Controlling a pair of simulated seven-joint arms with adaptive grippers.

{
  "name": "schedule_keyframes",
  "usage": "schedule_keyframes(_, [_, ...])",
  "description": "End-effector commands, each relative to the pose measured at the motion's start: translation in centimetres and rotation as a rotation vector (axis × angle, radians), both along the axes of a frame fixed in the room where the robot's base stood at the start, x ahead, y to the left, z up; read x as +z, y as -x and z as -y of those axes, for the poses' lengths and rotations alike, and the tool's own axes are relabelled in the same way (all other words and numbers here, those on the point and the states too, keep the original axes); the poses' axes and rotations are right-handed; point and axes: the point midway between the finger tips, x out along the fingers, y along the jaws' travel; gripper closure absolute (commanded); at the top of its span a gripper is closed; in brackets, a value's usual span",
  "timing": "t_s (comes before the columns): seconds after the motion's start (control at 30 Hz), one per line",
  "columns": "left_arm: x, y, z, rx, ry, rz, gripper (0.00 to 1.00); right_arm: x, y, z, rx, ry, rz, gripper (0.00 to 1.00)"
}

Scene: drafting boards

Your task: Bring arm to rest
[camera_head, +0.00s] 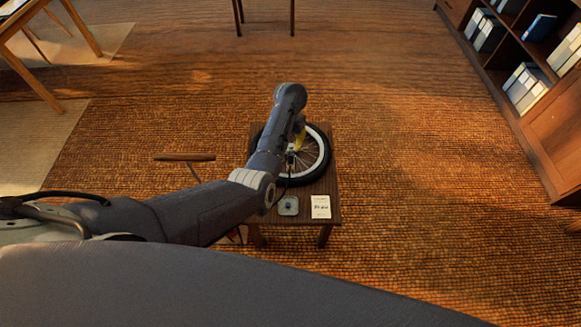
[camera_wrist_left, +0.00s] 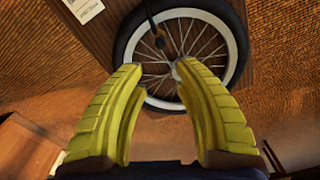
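My left arm comes in from the left in the head view and reaches over a small wooden table (camera_head: 322,215). My left gripper (camera_head: 297,150) has yellow fingers and is over the wheel, partly hidden by my arm. In the left wrist view the two fingers of the left gripper (camera_wrist_left: 157,70) are spread apart with nothing between them. Beyond the tips is a wheel (camera_head: 318,160) with a black tyre, white rim and spokes, lying on the table; it also shows in the left wrist view (camera_wrist_left: 236,45). My right gripper is in neither view.
A white card with print (camera_head: 320,206) and a small grey item (camera_head: 288,206) lie at the table's near edge. Shelves with binders (camera_head: 525,88) stand at the right. A wooden table (camera_head: 35,30) is at the far left.

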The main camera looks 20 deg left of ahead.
Motion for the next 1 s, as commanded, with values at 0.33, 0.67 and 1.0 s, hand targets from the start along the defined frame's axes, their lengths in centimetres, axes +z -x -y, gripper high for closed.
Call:
schedule_keyframes(0.33, [0.6,0.6,-0.7,0.002,-0.012,0.008,0.69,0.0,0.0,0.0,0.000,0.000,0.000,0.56])
schedule_keyframes(0.67, [-3.3,8.2,-7.5,-0.035,-0.161,0.122,0.69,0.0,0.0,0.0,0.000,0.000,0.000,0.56])
schedule_keyframes(1.0, [-2.7,19.3,-12.8,-0.162,-0.348,0.266,0.69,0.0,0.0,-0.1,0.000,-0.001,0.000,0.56])
